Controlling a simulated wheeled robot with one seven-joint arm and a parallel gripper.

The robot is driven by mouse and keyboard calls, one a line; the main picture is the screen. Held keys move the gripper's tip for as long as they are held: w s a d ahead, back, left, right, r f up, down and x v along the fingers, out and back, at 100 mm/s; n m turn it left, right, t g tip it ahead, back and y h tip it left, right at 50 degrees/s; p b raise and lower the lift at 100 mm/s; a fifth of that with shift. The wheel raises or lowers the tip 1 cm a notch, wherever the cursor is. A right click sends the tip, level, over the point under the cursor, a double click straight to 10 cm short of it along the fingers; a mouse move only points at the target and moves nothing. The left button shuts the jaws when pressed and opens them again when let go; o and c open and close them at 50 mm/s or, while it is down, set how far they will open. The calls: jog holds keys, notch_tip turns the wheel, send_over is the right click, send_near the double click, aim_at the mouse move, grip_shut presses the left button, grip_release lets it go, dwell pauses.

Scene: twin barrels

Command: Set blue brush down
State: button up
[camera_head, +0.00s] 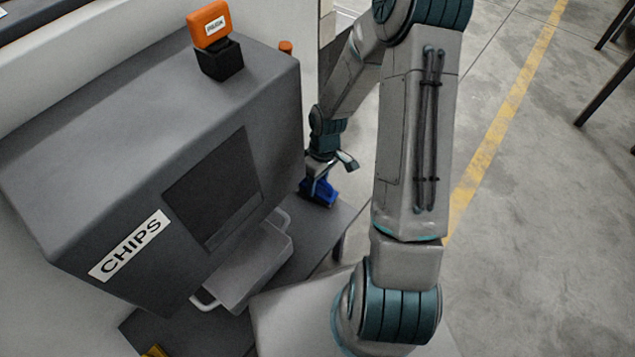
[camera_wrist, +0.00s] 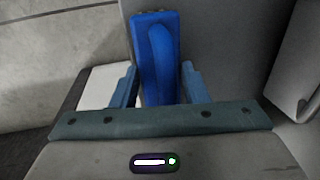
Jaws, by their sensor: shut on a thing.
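The blue brush (camera_head: 318,191) is at the far right end of the dark bench (camera_head: 345,213) in the head view, just under my gripper (camera_head: 323,168). In the wrist view the blue brush (camera_wrist: 150,50) stands lengthwise between the two fingers of my gripper (camera_wrist: 158,88), its raised grip facing the camera. My gripper is shut on the brush. Whether the brush's underside touches the bench I cannot tell, as the contact is too small to see.
A grey machine labelled CHIPS (camera_head: 128,245) fills the left, with a grey handled drawer (camera_head: 245,265) below its dark opening. An orange-topped black block (camera_head: 220,60) stands on it. Open concrete floor with a yellow line (camera_head: 500,125) lies to the right.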

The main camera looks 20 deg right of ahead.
jog(key=o, duration=1)
jog(key=shift+f, duration=0.1)
jog(key=r+p, duration=0.1)
jog(key=r, duration=0.3)
jog(key=w+d+r+p, duration=0.1)
jog(key=r+p, duration=0.1)
jog(key=r, duration=0.2)
jog(key=r+p, duration=0.2)
jog(key=r, duration=0.2)
jog(key=shift+w+d, duration=0.15)
jog(key=shift+d, duration=0.25)
